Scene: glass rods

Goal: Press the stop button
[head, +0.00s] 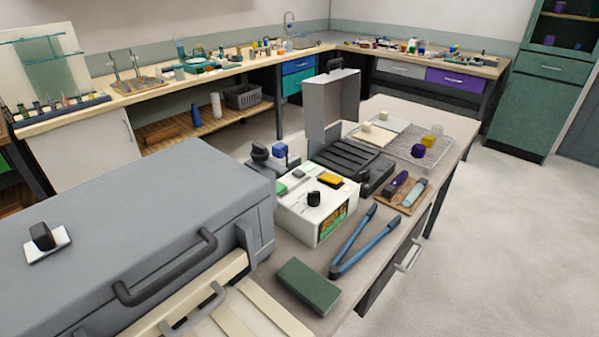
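A white control box (297,213) stands on the near bench. On its top are a yellow button (330,181), a green button (282,188) and a black knob (314,198). Its front carries a coloured display panel (333,222). No label reading stop can be made out, so I cannot tell which control is the stop button. My gripper is not in this view.
A large grey lidded box (120,250) with a dark handle fills the left foreground. Blue-handled tongs (362,243) and a green block (309,286) lie in front of the control box. A dark ribbed unit with a raised lid (332,105) and a wire rack (440,138) stand behind.

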